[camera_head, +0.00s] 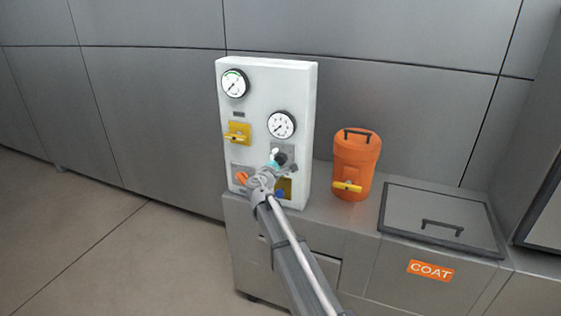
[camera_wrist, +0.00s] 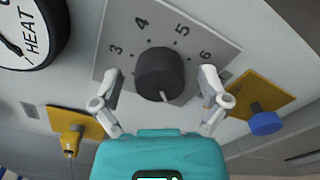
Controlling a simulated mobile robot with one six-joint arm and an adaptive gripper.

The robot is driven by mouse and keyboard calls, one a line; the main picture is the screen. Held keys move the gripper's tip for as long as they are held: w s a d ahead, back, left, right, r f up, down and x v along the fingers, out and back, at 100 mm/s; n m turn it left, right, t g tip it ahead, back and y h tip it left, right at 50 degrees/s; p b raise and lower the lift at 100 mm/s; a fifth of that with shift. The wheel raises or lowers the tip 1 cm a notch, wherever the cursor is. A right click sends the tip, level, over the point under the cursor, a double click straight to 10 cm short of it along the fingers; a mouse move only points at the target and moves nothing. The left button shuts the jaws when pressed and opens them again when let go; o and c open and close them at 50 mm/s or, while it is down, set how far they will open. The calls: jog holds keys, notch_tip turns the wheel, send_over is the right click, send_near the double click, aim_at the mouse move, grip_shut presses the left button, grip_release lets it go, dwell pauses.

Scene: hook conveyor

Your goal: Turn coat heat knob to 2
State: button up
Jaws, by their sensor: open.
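The heat knob (camera_wrist: 160,72) is a dark round knob on a grey plate (camera_wrist: 117,55) marked with numbers; 3, 4, 5 and 6 are readable in the wrist view. Its white mark points toward the bottom of that picture, away from those numbers. Any other numbers are hidden or out of view. My gripper (camera_wrist: 160,80) is open, with one pale finger at each side of the knob and visible gaps between. In the head view the dark knob (camera_head: 281,157) is partly covered by my gripper (camera_head: 274,160).
A gauge marked HEAT (camera_wrist: 30,30) is close at left. A yellow-plated blue knob (camera_wrist: 265,122) and a yellow valve (camera_wrist: 70,138) flank my gripper. An orange container (camera_head: 357,160) stands right of the white panel (camera_head: 265,85), near a lidded COAT bin (camera_head: 430,270).

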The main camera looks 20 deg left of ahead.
jog(key=c, duration=1.1)
jog(key=shift+c, duration=0.2)
jog(key=shift+m, duration=0.5)
jog(key=m, duration=1.6)
jog(key=shift+m, duration=0.4)
